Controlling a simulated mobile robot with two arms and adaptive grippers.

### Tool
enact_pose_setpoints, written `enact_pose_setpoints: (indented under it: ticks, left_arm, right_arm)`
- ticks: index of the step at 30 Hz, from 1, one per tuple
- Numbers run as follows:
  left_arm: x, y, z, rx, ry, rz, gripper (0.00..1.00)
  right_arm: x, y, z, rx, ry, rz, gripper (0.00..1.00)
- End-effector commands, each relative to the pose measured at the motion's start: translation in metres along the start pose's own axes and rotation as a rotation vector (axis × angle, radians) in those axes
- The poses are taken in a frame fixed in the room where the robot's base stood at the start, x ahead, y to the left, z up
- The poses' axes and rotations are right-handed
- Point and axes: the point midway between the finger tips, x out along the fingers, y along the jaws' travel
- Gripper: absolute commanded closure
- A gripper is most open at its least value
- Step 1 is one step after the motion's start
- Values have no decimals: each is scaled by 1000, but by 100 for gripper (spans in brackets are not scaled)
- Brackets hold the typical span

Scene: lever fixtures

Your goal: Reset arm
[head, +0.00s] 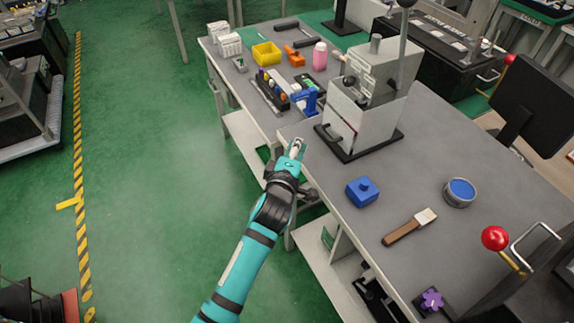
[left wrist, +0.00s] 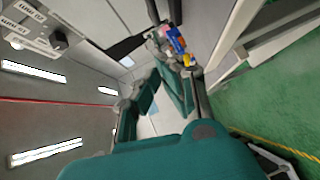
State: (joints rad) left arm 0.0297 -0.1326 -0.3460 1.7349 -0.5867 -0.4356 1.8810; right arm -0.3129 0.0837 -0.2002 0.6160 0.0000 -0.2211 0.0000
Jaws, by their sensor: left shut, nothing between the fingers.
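My left arm comes up from the bottom of the head view, and its teal left gripper (head: 297,147) is shut and empty. It hangs at the left edge of the grey table, in front of the grey lever machine (head: 362,100) and apart from it. The machine has black knobs and an upright grey post or lever (head: 404,35) at its top. A red ball knob (head: 495,238) on a lever stands at the lower right, far from the gripper. My right gripper is not in view.
The grey table (head: 480,160) carries a blue block (head: 362,191), a brush (head: 410,227) and a round tin (head: 460,192). Behind are a yellow bin (head: 266,54), a pink bottle (head: 319,56) and a blue tool (head: 306,100). Green floor (head: 150,170) on the left is clear.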

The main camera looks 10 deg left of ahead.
Motion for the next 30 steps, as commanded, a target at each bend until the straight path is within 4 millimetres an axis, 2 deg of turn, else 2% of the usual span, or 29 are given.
enact_pose_setpoints:
  ticks: [4,9,14,20,23,25,26,29,30]
  left_arm:
    - [-29,-3,1,-3,0,-2,100]
    - [-55,-2,1,-1,0,-3,100]
    - [-65,-1,0,0,0,-2,100]
    - [-66,-4,1,8,-3,-9,100]
    - [-62,-29,7,61,-21,-50,100]
    - [-60,-63,15,136,-50,-106,100]
    - [-60,-82,19,178,-67,-137,100]
    - [-65,-155,32,334,-141,-248,100]
    - [-70,-186,35,398,-174,-293,100]
  right_arm:
    - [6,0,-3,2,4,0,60]
    - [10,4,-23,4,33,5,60]
    - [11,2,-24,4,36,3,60]
    - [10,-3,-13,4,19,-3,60]
    - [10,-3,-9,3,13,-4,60]
    - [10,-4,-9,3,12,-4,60]
    - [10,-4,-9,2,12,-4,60]
    - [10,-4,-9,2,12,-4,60]
    - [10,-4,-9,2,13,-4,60]
